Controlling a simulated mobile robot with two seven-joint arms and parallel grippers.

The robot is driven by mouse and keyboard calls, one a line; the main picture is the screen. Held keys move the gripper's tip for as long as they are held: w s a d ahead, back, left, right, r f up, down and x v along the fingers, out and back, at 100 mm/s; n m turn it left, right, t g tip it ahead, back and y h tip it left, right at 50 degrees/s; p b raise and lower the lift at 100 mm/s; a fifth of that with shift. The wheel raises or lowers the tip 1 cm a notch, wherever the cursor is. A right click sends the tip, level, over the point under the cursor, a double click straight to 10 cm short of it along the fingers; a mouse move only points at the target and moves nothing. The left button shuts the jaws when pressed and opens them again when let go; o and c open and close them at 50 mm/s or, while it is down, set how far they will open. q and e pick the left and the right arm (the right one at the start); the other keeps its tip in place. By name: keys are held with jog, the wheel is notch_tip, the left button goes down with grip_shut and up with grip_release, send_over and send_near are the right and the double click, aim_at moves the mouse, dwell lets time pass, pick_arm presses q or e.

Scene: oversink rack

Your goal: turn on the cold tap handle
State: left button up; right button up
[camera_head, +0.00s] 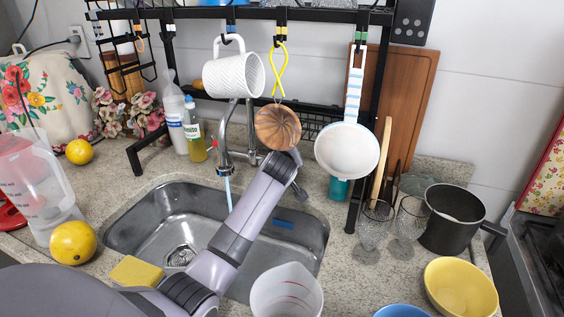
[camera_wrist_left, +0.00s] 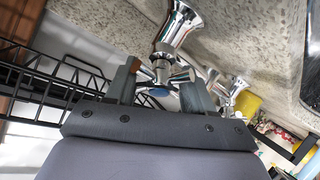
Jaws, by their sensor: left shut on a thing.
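The chrome tap (camera_head: 224,157) stands behind the sink, with a red-marked handle (camera_head: 214,144) on its left. A thin pale-blue stream (camera_head: 228,192) shows below the spout. My left gripper (camera_head: 291,168) reaches over the sink to the tap's right side and hides the cold handle in the head view. In the left wrist view, the cold tap handle (camera_wrist_left: 157,91), chrome with a blue mark, lies between the two fingers of my left gripper (camera_wrist_left: 158,94). The gripper is shut on it. My right gripper is in neither view.
A measuring cup (camera_head: 287,292) and glasses (camera_head: 374,222) stand to the right.

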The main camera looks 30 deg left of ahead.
pick_arm(q)
jog(key=shift+n+g+y, duration=0.3)
jog(key=shift+n, duration=0.3)
jog(key=o, duration=1.3)
